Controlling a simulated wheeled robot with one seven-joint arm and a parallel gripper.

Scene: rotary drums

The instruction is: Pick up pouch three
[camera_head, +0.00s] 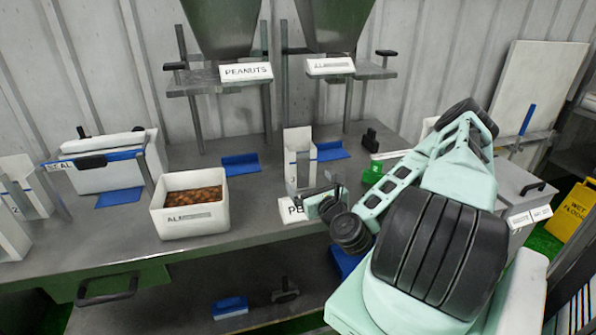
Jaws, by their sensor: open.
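A tall white open-topped holder (299,160), which may be pouch three, stands upright on the grey bench; I cannot read a number on it. Another white holder marked with what looks like a 2 (24,190) stands at the far left, cut by the picture's edge. My gripper (322,200) is low over the bench, just in front and to the right of the tall holder. It is open and looks empty. The wrist partly hides the fingers, and I cannot tell whether they touch the holder.
A white bin of brown nuts (190,215) stands left of the tall holder. Hoppers hang above, one labelled PEANUTS (246,71). Blue pieces (240,164) and a green item (374,172) lie on the bench. A yellow wet-floor sign (573,212) stands at the right.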

